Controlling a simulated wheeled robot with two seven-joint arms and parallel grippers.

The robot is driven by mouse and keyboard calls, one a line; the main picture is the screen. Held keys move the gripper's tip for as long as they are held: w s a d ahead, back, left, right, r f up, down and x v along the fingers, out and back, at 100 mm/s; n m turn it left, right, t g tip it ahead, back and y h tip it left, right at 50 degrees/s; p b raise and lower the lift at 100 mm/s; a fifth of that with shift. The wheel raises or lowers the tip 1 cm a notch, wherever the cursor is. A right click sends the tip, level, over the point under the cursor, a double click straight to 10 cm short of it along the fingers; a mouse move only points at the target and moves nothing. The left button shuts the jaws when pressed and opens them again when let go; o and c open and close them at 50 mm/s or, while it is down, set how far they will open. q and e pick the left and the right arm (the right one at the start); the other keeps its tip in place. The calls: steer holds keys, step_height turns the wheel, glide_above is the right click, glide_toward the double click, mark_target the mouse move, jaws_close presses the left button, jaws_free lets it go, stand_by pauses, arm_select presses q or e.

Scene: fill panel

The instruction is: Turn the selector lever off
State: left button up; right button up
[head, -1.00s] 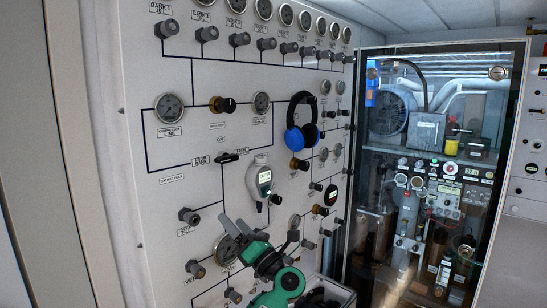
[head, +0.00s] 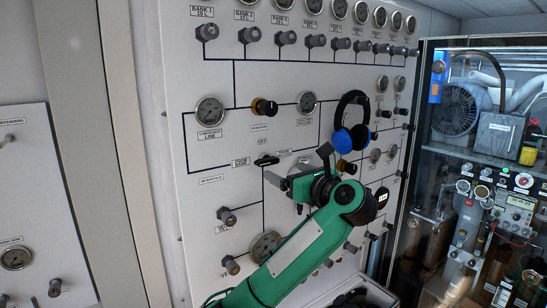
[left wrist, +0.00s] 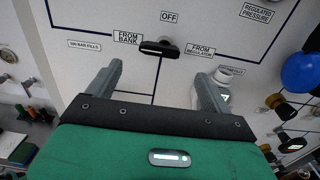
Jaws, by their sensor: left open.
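The selector lever (head: 266,161) is a small black handle on the white panel, below the OFF label. In the left wrist view the lever (left wrist: 158,48) lies about level, between the FROM BANK label (left wrist: 127,38) and the FROM REGULATOR label (left wrist: 201,50), with the OFF label (left wrist: 169,17) above it. My left gripper (left wrist: 162,80) is open, its two grey fingers apart and pointing at the panel below the lever. Nothing shows between the fingers. In the head view the green left arm reaches up to the gripper (head: 276,183), just below and right of the lever. My right gripper is out of view.
Gauges and knobs cover the white panel (head: 195,165), including a brass-and-black regulator knob (head: 264,107) above the lever. Blue headphones (head: 351,130) hang to the right. A glass-doored cabinet (head: 425,200) stands at the right. A pale handheld device (left wrist: 222,80) hangs close to the right finger.

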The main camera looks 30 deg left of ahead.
mark_target(270, 163)
arm_select(q)
steer(key=p+x, duration=0.3)
steer(key=x, duration=0.3)
steer(key=shift+a+r, duration=0.15)
steer(key=shift+w+a+p, duration=0.25)
steer(key=shift+a+p, duration=0.05)
steer(key=shift+a, duration=0.2)
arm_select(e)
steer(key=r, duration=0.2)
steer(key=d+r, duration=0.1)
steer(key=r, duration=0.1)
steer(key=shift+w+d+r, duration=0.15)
